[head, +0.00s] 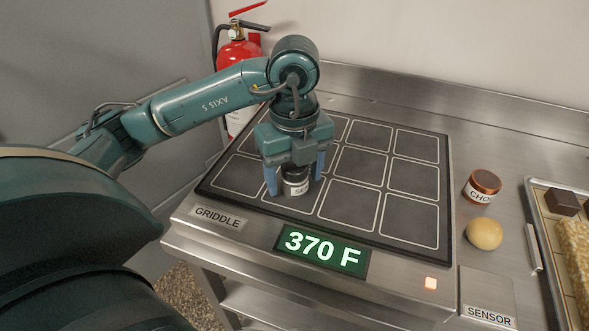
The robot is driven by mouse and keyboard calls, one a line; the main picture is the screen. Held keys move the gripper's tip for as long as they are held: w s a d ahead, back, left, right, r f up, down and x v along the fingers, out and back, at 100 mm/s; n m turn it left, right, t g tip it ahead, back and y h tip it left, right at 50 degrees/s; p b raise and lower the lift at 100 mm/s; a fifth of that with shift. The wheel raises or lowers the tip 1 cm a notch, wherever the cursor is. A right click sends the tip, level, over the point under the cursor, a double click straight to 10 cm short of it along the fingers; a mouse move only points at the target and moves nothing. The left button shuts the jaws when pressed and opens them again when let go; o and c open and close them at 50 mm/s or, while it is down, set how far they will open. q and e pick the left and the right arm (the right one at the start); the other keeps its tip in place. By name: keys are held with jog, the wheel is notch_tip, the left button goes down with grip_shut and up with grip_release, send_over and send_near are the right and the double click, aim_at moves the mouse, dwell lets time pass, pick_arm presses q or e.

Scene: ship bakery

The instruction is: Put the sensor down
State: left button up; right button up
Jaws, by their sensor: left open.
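The sensor (296,186), a small round jar-like thing with a dark side, a pale label and a dark top, stands on the griddle (368,201) in one of its front-left squares. Its label is only partly readable. My left gripper (294,187) points down around it, with one blue finger on each side, and is open. Whether the fingers touch it is hard to tell. A plate marked SENSOR (489,315) lies on the counter at the lower right, with a bare outlined patch behind it. My right gripper is not in view.
The griddle's display (322,249) reads 370 F and an orange light glows. Right of the griddle stand a brown jar labelled CHO (481,187) and a round yellowish ball (485,234). A tray (537,232) holds baked pieces. A red extinguisher (238,59) stands behind my arm.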

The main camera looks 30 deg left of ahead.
pick_arm(q)
jog(key=shift+r, duration=0.25)
notch_tip(320, 180, up, 11)
jog(key=p, duration=0.3)
jog(key=shift+r, duration=0.45)
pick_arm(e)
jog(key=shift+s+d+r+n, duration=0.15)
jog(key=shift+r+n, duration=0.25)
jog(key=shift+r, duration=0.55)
